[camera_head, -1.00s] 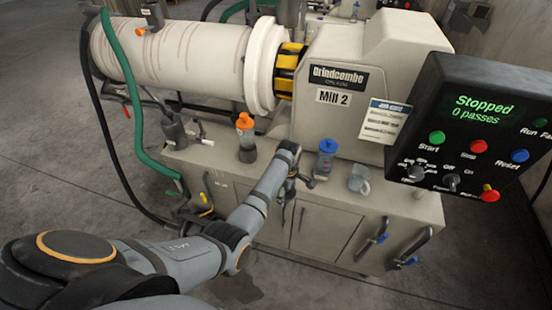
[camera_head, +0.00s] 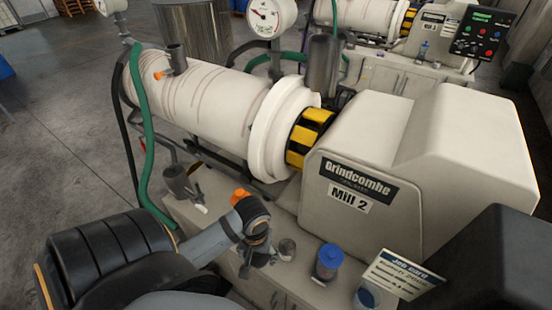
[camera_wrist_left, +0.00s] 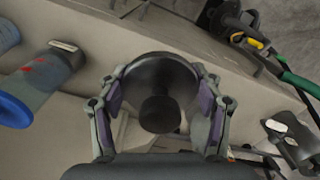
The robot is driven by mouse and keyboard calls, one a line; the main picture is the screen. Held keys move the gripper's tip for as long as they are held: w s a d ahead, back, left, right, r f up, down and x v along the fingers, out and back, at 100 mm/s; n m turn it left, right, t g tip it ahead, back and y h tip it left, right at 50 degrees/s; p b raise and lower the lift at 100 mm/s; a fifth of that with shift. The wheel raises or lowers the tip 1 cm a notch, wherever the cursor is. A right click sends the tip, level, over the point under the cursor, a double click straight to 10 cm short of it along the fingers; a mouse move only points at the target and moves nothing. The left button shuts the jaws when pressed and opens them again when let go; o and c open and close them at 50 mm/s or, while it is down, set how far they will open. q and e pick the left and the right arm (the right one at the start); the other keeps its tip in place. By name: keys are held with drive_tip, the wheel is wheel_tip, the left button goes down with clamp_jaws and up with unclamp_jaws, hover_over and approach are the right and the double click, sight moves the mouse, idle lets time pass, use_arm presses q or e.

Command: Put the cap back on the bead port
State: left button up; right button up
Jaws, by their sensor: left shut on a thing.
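My left gripper (camera_head: 268,256) is low over the bench in front of Mill 2, seen from behind its arm. In the left wrist view its two fingers (camera_wrist_left: 160,100) are shut on the sides of a dark round cap (camera_wrist_left: 160,72) with a knob in its middle. In the head view the cap is hard to make out beside the fingers. A short open grey stub (camera_head: 177,58) with an orange handle stands up from the mill's pale drum; it looks like the bead port. The gripper is well to the right of and below it. My right gripper is out of view.
A blue-lidded jar (camera_head: 328,262) and a cup (camera_head: 367,297) stand right of the gripper. An orange-topped bottle (camera_head: 241,194) is mostly hidden behind my arm. A green hose (camera_head: 147,140) hangs left of the drum. A gauge (camera_head: 270,16) rises behind it.

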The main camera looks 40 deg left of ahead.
use_arm(q)
drive_tip(key=shift+s+r, duration=0.2)
drive_tip(key=shift+s, duration=0.15)
drive_tip(key=shift+w+a+f+p, duration=0.2)
drive_tip(key=shift+a+p, duration=0.1)
drive_tip(key=shift+a, duration=0.15)
drive_tip(key=w+a+f, duration=0.1)
drive_tip(key=w+f, duration=0.1)
drive_tip(key=w, duration=0.1)
drive_tip(key=w+a+f+p, duration=0.1)
drive_tip(key=w+a+f, duration=0.1)
drive_tip(key=w+f, duration=0.1)
drive_tip(key=w+a+f, duration=0.2)
drive_tip(key=w+f, duration=0.1)
drive_tip(key=w, duration=0.1)
drive_tip(key=shift+w, duration=0.2)
drive_tip(key=shift+w+a+f, duration=0.1)
drive_tip(key=shift+a+f, duration=0.05)
drive_tip(key=shift+f, duration=0.1)
drive_tip(key=shift+w+a+f+p, duration=0.1)
drive_tip(key=shift+w+f+p, duration=0.15)
drive_tip(key=shift+f+p, duration=0.1)
wheel_tip(320, 180, down, 3)
drive_tip(key=shift+r, duration=0.2)
drive_tip(key=shift+f, duration=0.5)
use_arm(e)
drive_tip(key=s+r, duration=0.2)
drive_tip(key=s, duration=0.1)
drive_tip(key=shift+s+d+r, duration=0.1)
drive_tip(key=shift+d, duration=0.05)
